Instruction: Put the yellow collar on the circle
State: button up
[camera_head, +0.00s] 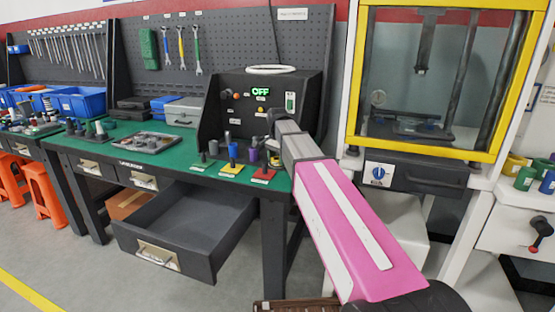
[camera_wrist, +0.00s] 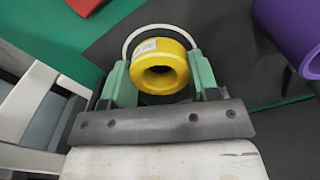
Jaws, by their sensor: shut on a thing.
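The yellow collar (camera_wrist: 160,68) is a short, thick ring with a white label. In the wrist view it sits between the green fingers of my gripper (camera_wrist: 160,82), which is shut on it. A white circle outline (camera_wrist: 160,28) shows as an arc behind the collar on a dark surface; the collar and fingers hide the rest. I cannot tell whether the collar touches that surface. In the head view my gripper is by the black test box (camera_head: 225,92), largely hidden by my pink arm.
A purple cylinder (camera_wrist: 297,35) is close on the right in the wrist view; it also shows in the head view (camera_head: 254,154). A white ring (camera_head: 270,70) tops the box. Several posts stand before it on the green bench (camera_head: 185,168). An open drawer (camera_head: 190,225) juts out below.

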jog(key=shift+f, duration=0.1)
jog(key=o, duration=1.1)
notch_tip(320, 180, up, 12)
